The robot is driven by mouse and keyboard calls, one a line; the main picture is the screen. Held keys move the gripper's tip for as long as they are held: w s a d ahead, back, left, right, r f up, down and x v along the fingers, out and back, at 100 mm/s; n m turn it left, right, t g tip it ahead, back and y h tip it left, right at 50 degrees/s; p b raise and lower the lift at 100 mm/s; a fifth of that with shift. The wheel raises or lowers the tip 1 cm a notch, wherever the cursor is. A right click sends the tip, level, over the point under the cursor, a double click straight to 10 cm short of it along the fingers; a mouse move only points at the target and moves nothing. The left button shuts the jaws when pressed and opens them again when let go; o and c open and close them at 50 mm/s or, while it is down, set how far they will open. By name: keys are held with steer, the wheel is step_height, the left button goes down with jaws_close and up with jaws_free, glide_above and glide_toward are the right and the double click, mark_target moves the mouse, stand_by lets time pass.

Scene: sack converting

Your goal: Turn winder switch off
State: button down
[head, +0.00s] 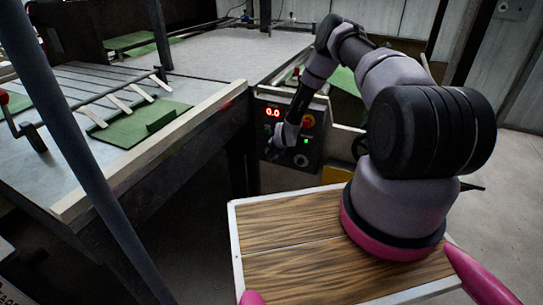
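A dark control panel (314,150) stands at the end of the long machine table, in the middle of the head view. It has a red lit display (273,113) reading 0.0, a red button on a yellow ring (308,121), a small green light (306,140) and a round pale knob (301,160) low on its face. No readable label shows which control is the winder switch. My gripper (271,153) is in front of the panel's lower left part, left of the knob. Its fingers are small and dark against the panel, so contact and opening are unclear.
The machine table (215,105) fills the left, with green plates (140,122) and metal bars on it. A dark slanted post (72,150) crosses the left foreground. A yellow part (338,175) sits right of the panel. Grey floor (508,195) is open at the right.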

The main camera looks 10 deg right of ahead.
steer(key=g+h, duration=0.2)
steer(key=a+n+h, duration=0.1)
steer(key=shift+w+r+g+h, duration=0.2)
steer(key=shift+w+g+h, duration=0.1)
steer(key=shift+g, duration=0.1)
steer(key=shift+h, duration=0.4)
stand_by(0.4)
steer(key=c, duration=0.9)
jaws_free()
steer(key=shift+f, duration=0.1)
steer(key=shift+d, duration=0.1)
steer(key=v, duration=1)
steer(key=shift+r, duration=0.5)
